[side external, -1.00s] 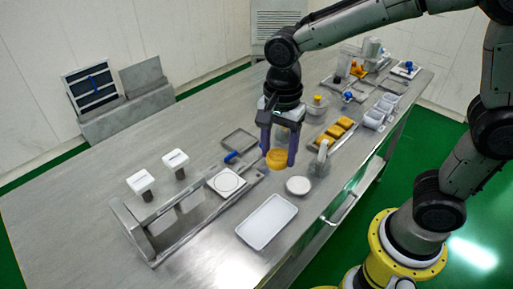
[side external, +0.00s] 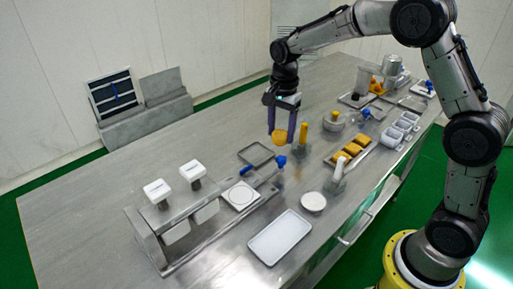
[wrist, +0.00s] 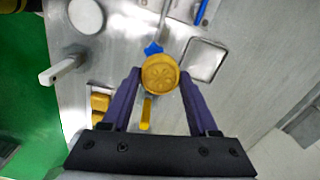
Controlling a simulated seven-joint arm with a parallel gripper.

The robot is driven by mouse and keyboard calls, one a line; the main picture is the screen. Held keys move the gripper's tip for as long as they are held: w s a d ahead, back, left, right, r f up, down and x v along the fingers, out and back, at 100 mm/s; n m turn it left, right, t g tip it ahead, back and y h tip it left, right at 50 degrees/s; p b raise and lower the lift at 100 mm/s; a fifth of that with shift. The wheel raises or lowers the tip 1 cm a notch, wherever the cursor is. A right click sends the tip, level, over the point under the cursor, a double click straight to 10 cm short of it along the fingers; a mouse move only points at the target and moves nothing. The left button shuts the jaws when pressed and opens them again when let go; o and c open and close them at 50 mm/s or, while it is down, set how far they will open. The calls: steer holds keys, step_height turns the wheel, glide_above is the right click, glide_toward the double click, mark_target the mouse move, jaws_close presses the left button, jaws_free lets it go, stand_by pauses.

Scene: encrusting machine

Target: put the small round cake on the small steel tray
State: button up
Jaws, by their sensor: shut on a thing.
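My gripper (side external: 280,131) is shut on the small round cake (side external: 279,136), a golden-yellow disc with a pattern pressed into its top. The cake is held between the two purple fingers, raised above the table. In the wrist view the cake (wrist: 160,73) sits between the fingertips, its patterned face to the camera. The small steel tray (side external: 256,155), a shallow square with a thin rim, lies on the table, left of and below the cake in the side view. In the wrist view the tray (wrist: 204,61) is just right of the cake and looks empty.
Blue-handled (side external: 280,161) and yellow-handled (side external: 303,134) tools stand near the tray. A white square plate (side external: 241,195), white round dish (side external: 313,202), white tray (side external: 280,237) and a tray of yellow cakes (side external: 354,149) lie around. The table's far left is clear.

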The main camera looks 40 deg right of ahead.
mark_target(257, 154)
steer(key=w+f, duration=0.2)
steer(key=w, duration=0.1)
steer(key=w+f, duration=0.4)
steer(key=w, duration=0.1)
steer(key=shift+w+f, duration=0.3)
steer(key=shift+w+d+f, duration=0.1)
steer(key=shift+w+f, duration=0.45)
steer(key=shift+f, duration=0.1)
steer(key=shift+w+f, duration=0.1)
steer(key=shift+f, duration=1.5)
steer(key=shift+f, duration=0.2)
steer(key=o, duration=1.1)
steer(key=shift+c, duration=0.2)
step_height(257, 154, up, 13)
steer(key=shift+f, duration=0.2)
